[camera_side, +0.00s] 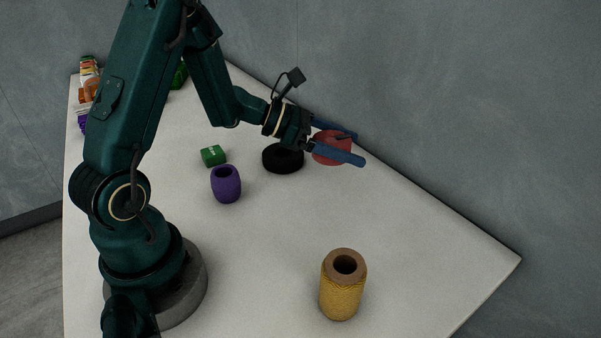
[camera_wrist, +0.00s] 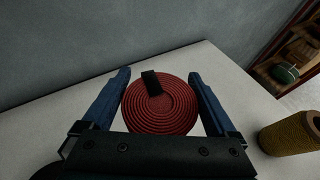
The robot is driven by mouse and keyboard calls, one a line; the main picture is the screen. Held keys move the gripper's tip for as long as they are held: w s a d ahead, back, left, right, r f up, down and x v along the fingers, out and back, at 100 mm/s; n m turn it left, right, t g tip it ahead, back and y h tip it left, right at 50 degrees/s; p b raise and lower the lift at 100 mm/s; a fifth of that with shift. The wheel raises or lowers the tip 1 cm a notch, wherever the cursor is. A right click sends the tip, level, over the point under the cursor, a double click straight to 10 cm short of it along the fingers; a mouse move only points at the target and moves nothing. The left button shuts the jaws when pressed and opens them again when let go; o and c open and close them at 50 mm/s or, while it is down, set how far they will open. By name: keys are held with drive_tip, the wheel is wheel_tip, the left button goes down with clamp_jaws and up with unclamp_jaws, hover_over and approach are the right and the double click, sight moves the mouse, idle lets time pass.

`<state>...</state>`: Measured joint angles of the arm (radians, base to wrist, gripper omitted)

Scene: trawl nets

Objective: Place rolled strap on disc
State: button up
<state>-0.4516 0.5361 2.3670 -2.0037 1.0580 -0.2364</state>
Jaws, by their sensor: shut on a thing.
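The rolled strap is a flat red coil (camera_side: 330,156) with a black tab on its face. In the wrist view the coil (camera_wrist: 160,118) fills the space between my two blue fingers. My gripper (camera_side: 358,149) is shut on it, with one finger on each side. The coil is partly covered by the fingers in the side view, and I cannot tell whether it touches the table. The black disc (camera_side: 283,160) lies flat on the table, just left of the coil and partly under my wrist in the side view.
A green box (camera_side: 214,156) and a purple jar (camera_side: 226,186) stand left of the disc. A yellow spool (camera_side: 342,292) stands at the front, also in the wrist view (camera_wrist: 293,134). The wall (camera_side: 440,110) runs close behind the table edge. The right table area (camera_side: 420,250) is clear.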

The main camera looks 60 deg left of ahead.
drive_tip(key=w+a+n+t+y, duration=0.15)
drive_tip(key=a+n+y, duration=0.25)
drive_tip(key=a, duration=0.6)
drive_tip(key=n+y, duration=0.3)
hover_over(283, 157)
drive_tip(key=w+a, duration=0.2)
drive_tip(key=w, duration=0.2)
wheel_tip(283, 157, down, 3)
drive_tip(key=shift+s+f+t, duration=0.1)
drive_tip(key=shift+t, duration=0.25)
drive_tip(key=shift+d+f, duration=0.1)
drive_tip(key=shift+f, duration=2.05)
drive_tip(key=o, duration=1.2)
drive_tip(key=shift+f, duration=0.15)
